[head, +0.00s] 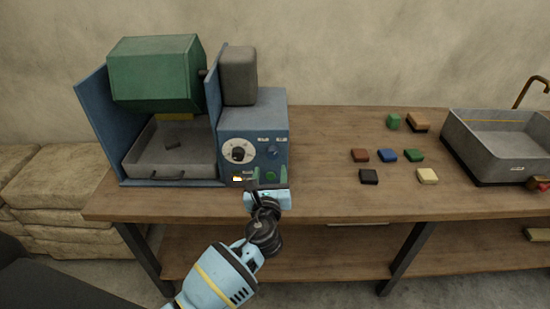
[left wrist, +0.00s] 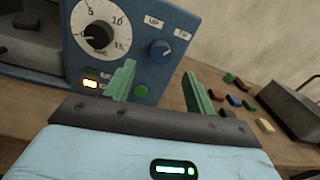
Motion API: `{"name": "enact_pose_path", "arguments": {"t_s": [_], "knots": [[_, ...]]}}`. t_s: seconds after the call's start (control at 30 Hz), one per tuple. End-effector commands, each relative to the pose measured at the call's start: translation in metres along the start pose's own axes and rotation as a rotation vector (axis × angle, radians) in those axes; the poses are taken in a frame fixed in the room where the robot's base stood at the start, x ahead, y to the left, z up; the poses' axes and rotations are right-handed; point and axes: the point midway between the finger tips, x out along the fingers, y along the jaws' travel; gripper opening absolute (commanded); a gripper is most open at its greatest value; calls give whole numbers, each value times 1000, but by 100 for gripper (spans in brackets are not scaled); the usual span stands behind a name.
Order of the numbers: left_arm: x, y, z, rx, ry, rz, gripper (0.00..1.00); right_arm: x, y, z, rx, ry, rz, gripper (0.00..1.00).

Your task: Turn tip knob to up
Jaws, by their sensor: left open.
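The blue tip knob (head: 272,152) is on the front of the blue control box (head: 265,115), below two small white labels. In the left wrist view the knob (left wrist: 160,51) sits below labels reading UP and, to the right, TIP. I cannot tell for sure which way its mark points. My left gripper (head: 270,179) is open and empty in front of the box, lower than the knob. In the left wrist view the gap between its green fingers (left wrist: 159,76) lies below the knob, without touching it. My right gripper is not in view.
A white numbered dial (head: 238,151) is left of the knob. A green button (head: 271,176) and a lit amber switch (head: 238,179) are below. A green drum (head: 155,75) hangs over a grey tray (head: 170,170). Several coloured blocks and a grey sink (head: 500,145) stand to the right.

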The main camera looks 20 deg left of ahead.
Motion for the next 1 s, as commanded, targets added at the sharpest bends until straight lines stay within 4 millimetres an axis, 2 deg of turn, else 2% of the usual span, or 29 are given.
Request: {"name": "enact_pose_path", "arguments": {"t_s": [0.3, 0.5, 0.97, 1.0], "knots": [[46, -1, 2, -1, -1, 0, 55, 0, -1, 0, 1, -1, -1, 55], [64, 0, 2, -2, -2, 0, 55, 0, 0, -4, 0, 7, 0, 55], [72, 0, 1, -4, 0, 0, 55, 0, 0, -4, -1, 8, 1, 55], [71, 0, 1, -4, 0, 0, 51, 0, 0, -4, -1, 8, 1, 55]]}}
